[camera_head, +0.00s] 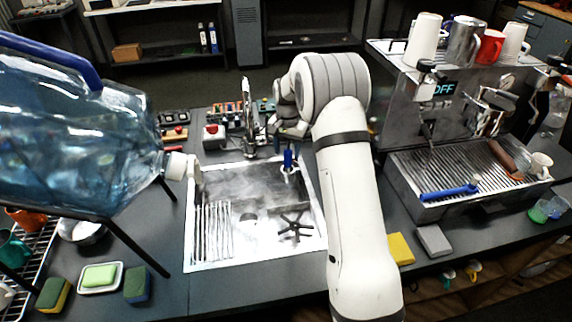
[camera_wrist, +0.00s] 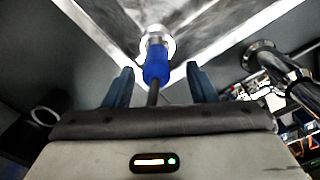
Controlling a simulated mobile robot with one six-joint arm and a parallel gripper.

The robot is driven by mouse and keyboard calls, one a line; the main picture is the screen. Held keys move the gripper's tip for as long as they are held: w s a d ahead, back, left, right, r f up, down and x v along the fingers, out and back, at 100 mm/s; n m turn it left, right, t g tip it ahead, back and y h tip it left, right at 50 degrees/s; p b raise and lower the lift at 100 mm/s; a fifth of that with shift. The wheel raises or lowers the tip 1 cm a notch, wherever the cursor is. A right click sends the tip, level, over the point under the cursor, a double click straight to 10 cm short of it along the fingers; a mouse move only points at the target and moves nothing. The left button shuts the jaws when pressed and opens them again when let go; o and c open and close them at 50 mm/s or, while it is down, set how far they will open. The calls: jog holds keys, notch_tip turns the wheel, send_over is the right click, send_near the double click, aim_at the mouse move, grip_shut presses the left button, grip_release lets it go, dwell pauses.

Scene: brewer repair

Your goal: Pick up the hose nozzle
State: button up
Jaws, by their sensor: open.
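The hose nozzle (camera_wrist: 157,66) has a blue grip and a pale metal head, with a dark hose running back from it. In the wrist view it lies between the two spread fingers of my gripper (camera_wrist: 158,88), with space on both sides. In the head view the blue nozzle (camera_head: 288,160) stands at the back right corner of the sink.
The metal sink (camera_head: 190,225) lies below, with a faucet (camera_head: 248,115) close by on the left. A yellow sponge (camera_head: 400,249) lies on the counter.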

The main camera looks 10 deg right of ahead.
aim_at(288, 158)
jog(key=f+p, duration=0.1)
jog(key=f, duration=0.3)
jog(key=shift+s, duration=0.2)
jog(key=shift+c, duration=0.4)
grip_shut()
